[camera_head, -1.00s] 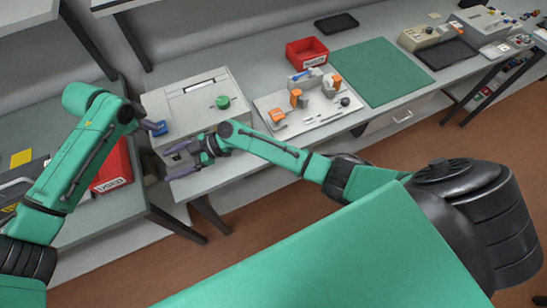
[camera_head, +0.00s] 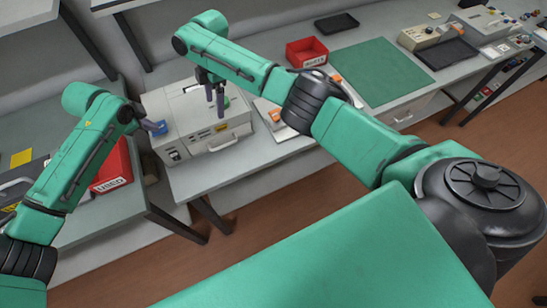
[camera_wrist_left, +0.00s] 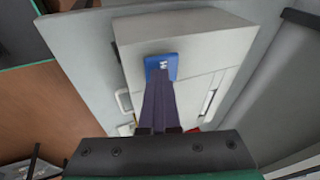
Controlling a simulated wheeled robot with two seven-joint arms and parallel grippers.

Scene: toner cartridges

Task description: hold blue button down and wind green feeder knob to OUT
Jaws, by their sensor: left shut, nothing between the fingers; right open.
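The grey machine (camera_head: 183,118) stands on the table. Its blue button (camera_wrist_left: 162,60) is on its side, and my left gripper (camera_wrist_left: 160,84) is shut and empty with its fingertips at the button, apparently touching it. In the head view the left gripper (camera_head: 158,128) is at the machine's left end. My right gripper (camera_head: 215,108) is open, pointing down over the machine top. The green feeder knob (camera_head: 226,101) is mostly hidden behind its fingers, so I cannot tell whether they are around it or touching it.
A red bin (camera_head: 306,52) and a green mat (camera_head: 380,71) lie to the right. A white tray of orange-handled parts (camera_head: 268,110) is partly hidden by my right arm. A red bin marked USED (camera_head: 113,170) stands at the left. The machine's front panel has a handle (camera_head: 222,143).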

